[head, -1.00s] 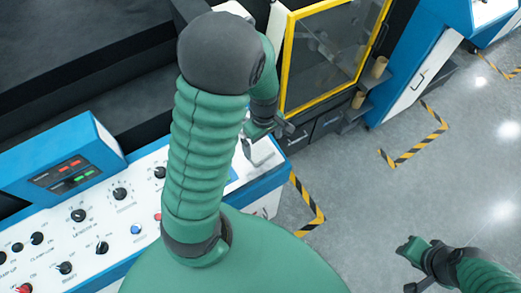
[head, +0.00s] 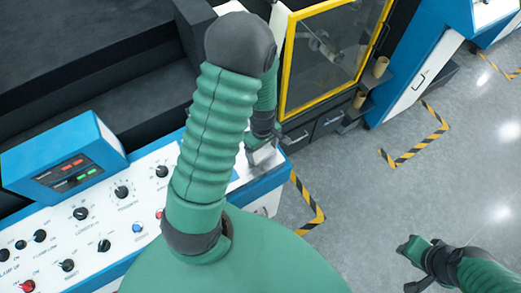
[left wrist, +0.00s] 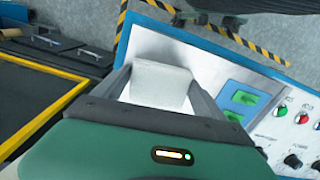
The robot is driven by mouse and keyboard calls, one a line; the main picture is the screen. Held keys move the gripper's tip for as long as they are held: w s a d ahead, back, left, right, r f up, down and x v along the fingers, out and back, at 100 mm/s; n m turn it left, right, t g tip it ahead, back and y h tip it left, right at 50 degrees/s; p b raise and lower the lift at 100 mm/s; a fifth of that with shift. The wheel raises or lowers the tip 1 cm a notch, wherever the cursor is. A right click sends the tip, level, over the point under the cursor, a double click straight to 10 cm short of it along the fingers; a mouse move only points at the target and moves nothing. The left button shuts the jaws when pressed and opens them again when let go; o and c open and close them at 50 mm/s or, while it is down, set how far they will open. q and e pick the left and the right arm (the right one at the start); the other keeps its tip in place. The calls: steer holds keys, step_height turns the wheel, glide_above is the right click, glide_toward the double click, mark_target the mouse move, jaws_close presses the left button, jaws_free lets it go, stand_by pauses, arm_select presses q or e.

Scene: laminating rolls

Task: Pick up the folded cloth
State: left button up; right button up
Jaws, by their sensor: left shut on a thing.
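The folded cloth (left wrist: 160,84) is a pale grey-white folded pad. In the left wrist view it sits between the two grey fingers of my left gripper (left wrist: 162,76), which is shut on it. In the head view my left gripper (head: 261,150) is at the right end of the white control panel, partly behind my own arm; little of the cloth can be made out there. I cannot tell if the cloth still touches the panel. My right gripper (head: 414,262) is at the lower right over the floor, away from the cloth; its finger opening is unclear.
The control panel (head: 109,222) carries several knobs and buttons, with a blue display box (head: 68,168) at its left. A yellow-framed machine door (head: 332,55) stands beyond. Green switches (left wrist: 244,97) are close right of the cloth. Open grey floor (head: 370,215) lies right.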

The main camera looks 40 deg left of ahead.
mark_target(263, 152)
arm_select(q)
steer(key=shift+c, duration=1.1)
steer(key=shift+w+r+p, duration=0.1)
steer(key=shift+r+p, duration=0.15)
steer(key=shift+p, duration=0.05)
step_height(263, 152, up, 3)
steer(key=p, duration=0.3)
steer(key=s+d, duration=0.1)
steer(key=s, duration=0.1)
steer(key=s+d, duration=0.1)
steer(key=s, duration=0.2)
steer(key=s+d, duration=0.1)
steer(key=s, duration=0.2)
steer(key=shift+r, duration=0.4)
steer(key=s+p, duration=0.1)
steer(key=p, duration=0.3)
steer(key=r+p, duration=0.1)
steer(key=p, duration=0.4)
steer(key=shift+s+d+r, duration=0.2)
steer(key=shift+s, duration=0.2)
steer(key=s+p, duration=0.1)
steer(key=s+d+p, duration=0.1)
steer(key=s+p, duration=0.1)
steer(key=s+d+p, duration=0.1)
steer(key=s+p, duration=0.1)
steer(key=shift+s+f, duration=0.2)
steer(key=shift+f, duration=0.15)
